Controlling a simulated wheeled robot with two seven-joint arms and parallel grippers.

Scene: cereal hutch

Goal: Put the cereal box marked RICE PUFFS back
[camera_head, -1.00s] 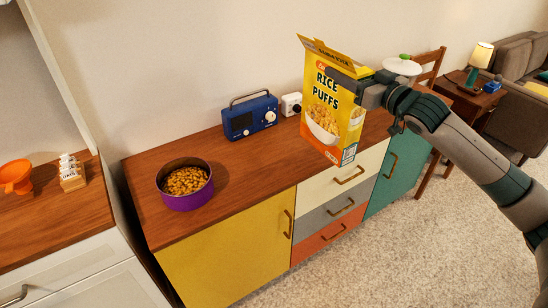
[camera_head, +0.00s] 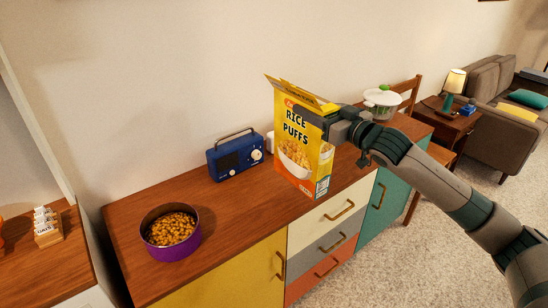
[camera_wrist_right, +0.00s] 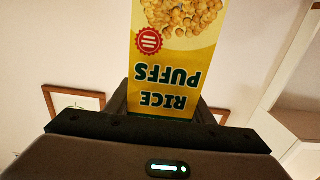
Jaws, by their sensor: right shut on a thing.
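The yellow RICE PUFFS box (camera_head: 296,150) is upright with its top flaps open. My right gripper (camera_head: 330,122) is shut on its upper right side. The box is in front of the sideboard's (camera_head: 225,220) right half; whether its bottom touches the top or hangs above it I cannot tell. In the right wrist view the box (camera_wrist_right: 178,50) shows upside down between the fingers (camera_wrist_right: 160,105), its lettering inverted. A purple bowl (camera_head: 172,252) full of cereal stands on the sideboard's left part. My left gripper is not in view.
A blue radio (camera_head: 236,158) stands at the back of the sideboard, left of the box. A white lidded pot (camera_head: 382,104) is at the right end, behind my arm. A small rack of packets (camera_head: 47,227) is on the left counter. Wood between bowl and box is clear.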

